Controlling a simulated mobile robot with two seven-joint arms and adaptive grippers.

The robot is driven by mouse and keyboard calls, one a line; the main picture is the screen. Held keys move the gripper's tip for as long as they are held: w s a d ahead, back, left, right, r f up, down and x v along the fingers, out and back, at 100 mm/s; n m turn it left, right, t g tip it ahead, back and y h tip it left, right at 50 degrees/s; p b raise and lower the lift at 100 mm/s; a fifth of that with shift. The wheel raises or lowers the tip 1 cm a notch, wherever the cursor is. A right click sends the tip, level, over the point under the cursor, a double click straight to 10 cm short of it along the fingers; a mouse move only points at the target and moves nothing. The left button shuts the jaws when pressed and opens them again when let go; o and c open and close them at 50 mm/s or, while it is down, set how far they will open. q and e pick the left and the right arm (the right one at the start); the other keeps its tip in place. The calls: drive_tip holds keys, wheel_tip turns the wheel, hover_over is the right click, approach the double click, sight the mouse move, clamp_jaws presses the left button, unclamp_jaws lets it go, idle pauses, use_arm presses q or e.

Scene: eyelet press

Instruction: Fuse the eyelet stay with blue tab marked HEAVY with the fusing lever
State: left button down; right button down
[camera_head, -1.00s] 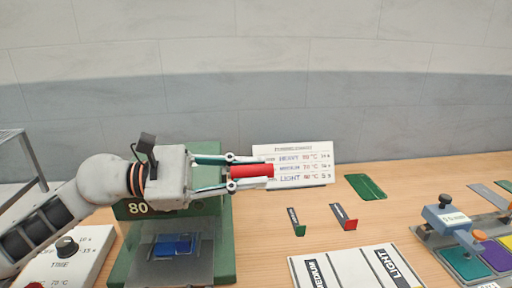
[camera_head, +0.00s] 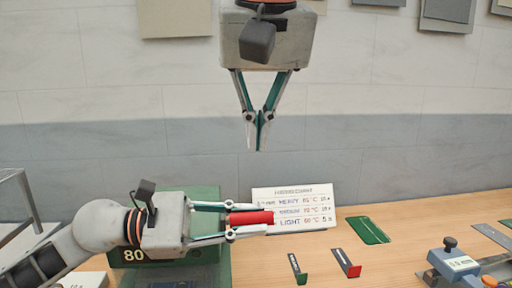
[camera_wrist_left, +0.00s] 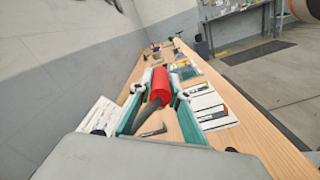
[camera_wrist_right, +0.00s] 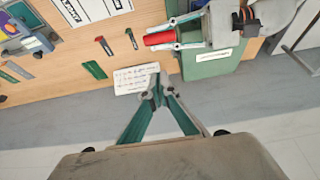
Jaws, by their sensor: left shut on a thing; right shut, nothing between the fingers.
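My left gripper (camera_head: 232,219) is shut on the red grip of the fusing lever (camera_head: 251,217), in front of the chart. The red grip also shows in the left wrist view (camera_wrist_left: 160,84) and the right wrist view (camera_wrist_right: 159,39). The green press (camera_head: 205,194), marked 80, stands behind and below my left gripper; its bed is mostly cut off by the lower edge. The stay with blue tab marked HEAVY cannot be made out now. My right gripper (camera_head: 258,144) is shut and empty, pointing down high above the chart.
A chart (camera_head: 292,208) stands behind the lever. A green-tabbed stay (camera_head: 298,268), a red-tabbed stay (camera_head: 346,262) and a green plate (camera_head: 369,230) lie on the table. A grey-blue device (camera_head: 451,261) stands at the right. Bare wood lies between them.

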hover_over(256, 215)
drive_tip(key=w, duration=0.2)
drive_tip(key=f, duration=0.7)
drive_tip(key=shift+s+a+f, duration=0.1)
drive_tip(key=shift+a+f, duration=0.1)
drive_tip(key=shift+f, duration=0.15)
drive_tip(key=shift+s+d+f, duration=0.1)
drive_tip(key=shift+s+f, duration=0.15)
drive_tip(key=shift+f, duration=0.3)
drive_tip(key=shift+s+f, duration=0.25)
drive_tip(key=shift+f, duration=0.25)
drive_tip(key=shift+s+f, duration=0.25)
drive_tip(key=shift+f, duration=0.4)
use_arm(q)
drive_tip(key=shift+r, duration=0.15)
use_arm(e)
drive_tip(key=shift+s+d+f, duration=0.15)
drive_tip(key=shift+s+f, duration=0.45)
drive_tip(key=shift+f, duration=0.3)
use_arm(q)
drive_tip(key=c, duration=1.9)
unclamp_jaws()
drive_tip(key=shift+a, duration=0.1)
use_arm(e)
drive_tip(key=shift+w, duration=0.1)
